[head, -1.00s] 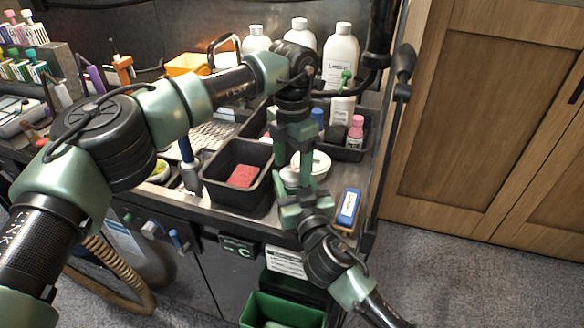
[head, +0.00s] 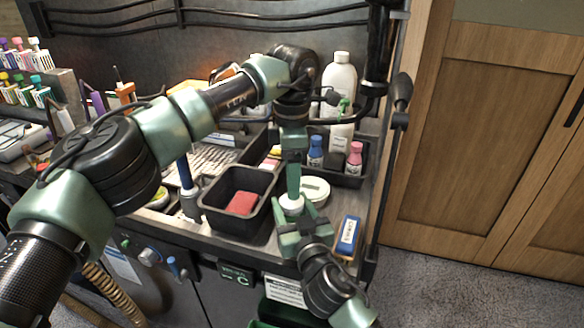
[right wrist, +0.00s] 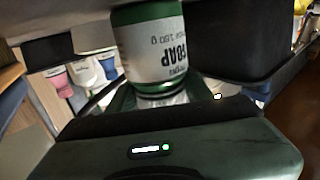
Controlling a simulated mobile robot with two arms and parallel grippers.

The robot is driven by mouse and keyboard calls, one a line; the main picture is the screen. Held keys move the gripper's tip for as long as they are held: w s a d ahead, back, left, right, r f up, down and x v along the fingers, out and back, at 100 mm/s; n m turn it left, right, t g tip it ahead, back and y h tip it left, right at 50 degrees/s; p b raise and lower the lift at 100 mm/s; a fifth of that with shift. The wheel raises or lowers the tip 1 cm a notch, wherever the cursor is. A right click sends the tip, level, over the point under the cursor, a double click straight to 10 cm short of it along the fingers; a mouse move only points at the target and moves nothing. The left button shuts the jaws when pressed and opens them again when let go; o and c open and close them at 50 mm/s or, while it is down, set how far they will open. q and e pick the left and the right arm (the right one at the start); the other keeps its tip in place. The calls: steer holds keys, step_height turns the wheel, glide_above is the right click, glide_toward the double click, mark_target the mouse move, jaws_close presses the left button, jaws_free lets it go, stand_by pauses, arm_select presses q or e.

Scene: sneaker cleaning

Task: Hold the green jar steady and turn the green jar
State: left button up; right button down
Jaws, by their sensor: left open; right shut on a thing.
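The green jar (right wrist: 150,48) fills the top middle of the right wrist view, with green bands and a white label reading SOAP upside down. My right gripper (head: 303,228) is shut on it from the front. In the head view, a pale part of the jar (head: 291,205) shows between the grippers; the rest is hidden. My left gripper (head: 292,188) points down directly over the jar, open, its fingers seen nearly edge-on. I cannot tell whether its fingertips touch the jar.
A black bin (head: 222,221) with a red block (head: 241,203) stands left of the jar. A round white-topped container (head: 315,190) stands close behind. A blue-and-white box (head: 348,236) lies to the right near the edge. Several bottles, including a pink one (head: 354,158), stand behind.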

mark_target(292, 217)
arm_select(q)
step_height(292, 217, down, 6)
stand_by(0.4)
steer(key=c, duration=1.5)
steer(key=n, duration=0.7)
jaws_close()
steer(key=o, duration=1.6)
jaws_free()
steer(key=shift+c, duration=0.2)
